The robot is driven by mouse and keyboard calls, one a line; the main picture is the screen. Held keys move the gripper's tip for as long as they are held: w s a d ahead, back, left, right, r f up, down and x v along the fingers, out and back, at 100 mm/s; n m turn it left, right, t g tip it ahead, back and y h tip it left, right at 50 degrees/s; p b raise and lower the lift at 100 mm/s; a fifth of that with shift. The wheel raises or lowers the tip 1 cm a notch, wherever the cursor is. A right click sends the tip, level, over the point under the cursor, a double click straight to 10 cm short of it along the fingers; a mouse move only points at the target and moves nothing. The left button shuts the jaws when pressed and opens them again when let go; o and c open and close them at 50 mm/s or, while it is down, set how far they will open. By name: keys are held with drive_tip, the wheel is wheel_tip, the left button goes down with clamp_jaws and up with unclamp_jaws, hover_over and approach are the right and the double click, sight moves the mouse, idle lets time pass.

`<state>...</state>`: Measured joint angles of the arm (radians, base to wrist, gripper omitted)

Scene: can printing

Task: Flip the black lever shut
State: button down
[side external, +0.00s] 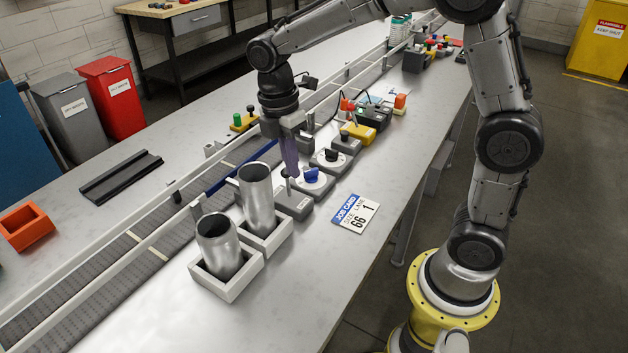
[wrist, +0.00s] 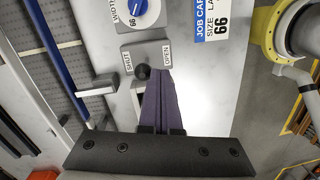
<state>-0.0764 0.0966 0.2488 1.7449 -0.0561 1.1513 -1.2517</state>
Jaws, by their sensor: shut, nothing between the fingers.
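The lever box (wrist: 150,52) is a grey block marked SHUT on its left and OPEN on its right in the wrist view. The black lever's round knob (wrist: 142,71) is between the two words, nearer SHUT. My gripper (wrist: 159,72) has its purple fingers closed together, with the tips just right of the knob, on the OPEN side. I cannot tell whether they touch it.
A blue dial (side external: 312,175) on a grey box stands beside the lever box. Two metal cans (side external: 259,200) (side external: 219,248) stand in square holders to the left. A job card (side external: 354,214) lies to the right. A conveyor (side external: 150,240) runs behind.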

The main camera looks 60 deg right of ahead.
drive_tip(key=shift+w+g, duration=0.95)
drive_tip(key=shift+g, duration=0.15)
drive_tip(key=shift+s, duration=0.1)
drive_tip(key=shift+r, duration=0.15)
drive_tip(key=shift+r, duration=0.7)
drive_tip(key=shift+s+r, duration=0.35)
drive_tip(key=shift+s, duration=0.05)
drive_tip(key=s+v, duration=0.1)
drive_tip(key=v, duration=1)
drive_tip(key=shift+s+a+r, duration=0.15)
drive_tip(key=shift+a+r, duration=0.05)
drive_tip(key=shift+a, duration=0.05)
